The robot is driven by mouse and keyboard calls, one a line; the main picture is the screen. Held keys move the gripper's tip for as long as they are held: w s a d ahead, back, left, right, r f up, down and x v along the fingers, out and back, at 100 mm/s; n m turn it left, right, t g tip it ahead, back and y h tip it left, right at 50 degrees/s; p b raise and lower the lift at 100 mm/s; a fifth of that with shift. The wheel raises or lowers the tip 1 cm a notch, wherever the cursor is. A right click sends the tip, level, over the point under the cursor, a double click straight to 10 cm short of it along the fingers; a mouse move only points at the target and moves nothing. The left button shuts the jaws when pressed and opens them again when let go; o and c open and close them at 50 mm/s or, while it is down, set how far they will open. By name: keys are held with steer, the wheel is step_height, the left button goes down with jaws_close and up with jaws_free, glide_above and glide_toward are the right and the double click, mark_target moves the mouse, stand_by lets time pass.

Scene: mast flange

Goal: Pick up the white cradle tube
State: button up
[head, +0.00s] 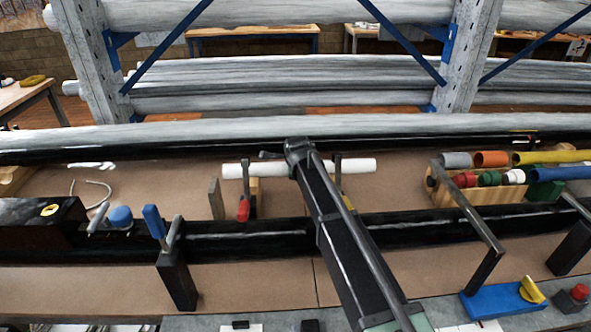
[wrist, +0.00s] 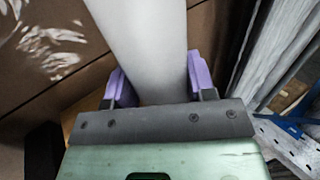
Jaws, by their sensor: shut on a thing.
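The white cradle tube (head: 355,166) lies roughly level across the middle of the head view, behind the end of my arm. It spans two small upright holders, the left one (head: 250,190) with a red handle. I cannot tell whether the tube rests on them or is just above. In the wrist view the white tube (wrist: 148,35) runs away from my gripper (wrist: 155,82), between its two purple fingers. My gripper is shut on it, with a finger on each side. In the head view the fingers are hidden behind my arm.
A long black pipe (head: 250,240) runs across the bench in front, held by clamps. A wooden rack (head: 470,193) of coloured tubes stands at right. Large grey pipes (head: 300,75) lie on racking behind.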

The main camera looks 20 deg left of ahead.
steer(key=shift+r, duration=0.1)
step_height(320, 180, up, 20)
steer(key=p, duration=2)
steer(key=s+d+f+g+h+b, duration=0.3)
steer(key=s+f+g+b, duration=0.3)
steer(key=s+f, duration=0.2)
step_height(320, 180, down, 2)
steer(key=shift+s+d+f+g, duration=0.1)
steer(key=shift+s+d+g, duration=0.2)
steer(key=shift+d, duration=0.55)
steer(key=shift+b, duration=0.3)
step_height(320, 180, down, 10)
steer(key=b, duration=0.9)
steer(key=shift+r, duration=0.25)
